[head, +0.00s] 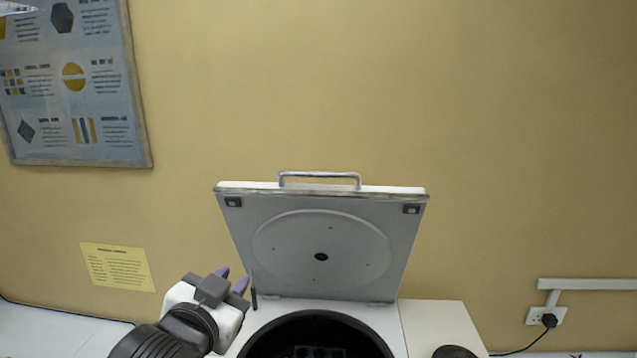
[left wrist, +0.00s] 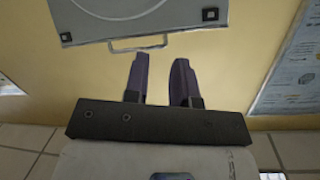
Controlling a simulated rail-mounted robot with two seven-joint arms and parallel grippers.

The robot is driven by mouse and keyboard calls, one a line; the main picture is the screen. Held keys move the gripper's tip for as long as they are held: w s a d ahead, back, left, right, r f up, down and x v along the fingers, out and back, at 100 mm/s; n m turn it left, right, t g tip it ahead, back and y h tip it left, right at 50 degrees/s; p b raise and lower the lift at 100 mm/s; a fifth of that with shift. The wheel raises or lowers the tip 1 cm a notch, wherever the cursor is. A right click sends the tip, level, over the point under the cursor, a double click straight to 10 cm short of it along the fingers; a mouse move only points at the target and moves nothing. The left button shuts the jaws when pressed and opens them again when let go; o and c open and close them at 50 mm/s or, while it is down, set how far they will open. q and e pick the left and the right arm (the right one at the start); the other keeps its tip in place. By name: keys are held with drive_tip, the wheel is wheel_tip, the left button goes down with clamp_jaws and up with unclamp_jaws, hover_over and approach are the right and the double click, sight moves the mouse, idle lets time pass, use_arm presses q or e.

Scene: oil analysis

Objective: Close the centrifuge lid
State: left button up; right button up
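The centrifuge lid (head: 320,245) is a grey square panel, standing open and tilted up behind the round black bowl (head: 318,325) of the centrifuge (head: 385,320). A metal handle (head: 320,176) sits on the lid's top edge. In the left wrist view the lid (left wrist: 160,15) and its handle (left wrist: 140,46) are beyond my fingertips. My left gripper (head: 231,276) is left of the lid, near its lower left corner, below the handle. Its two purple fingers (left wrist: 160,72) are apart with nothing between them. My right gripper is not in view.
A white surface (head: 430,320) with a dark round knob (head: 454,351) lies right of the bowl. A wall stands behind the lid, with a poster (head: 75,80), a yellow notice (head: 118,267) and a socket with a plug (head: 546,318). The space above the lid is clear.

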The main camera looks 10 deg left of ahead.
use_arm(q)
wheel_tip(320, 180, up, 6)
drive_tip(key=w+d+m+t, duration=0.1)
drive_tip(key=w, duration=0.1)
drive_tip(key=m+t+h, duration=0.1)
drive_tip(key=m+h, duration=0.5)
drive_tip(key=m, duration=1.1)
approach(317, 177)
drive_tip(key=p+x, duration=0.3)
drive_tip(key=x, duration=0.1)
drive_tip(key=p+x, duration=0.3)
drive_tip(key=x, duration=0.2)
drive_tip(key=shift+w+d+r, duration=0.1)
drive_tip(key=shift+w+r, duration=0.1)
drive_tip(key=shift+r, duration=0.1)
drive_tip(key=shift+w+d, duration=0.2)
drive_tip(key=shift+w, duration=0.35)
drive_tip(key=shift+c, duration=0.2)
clamp_jaws()
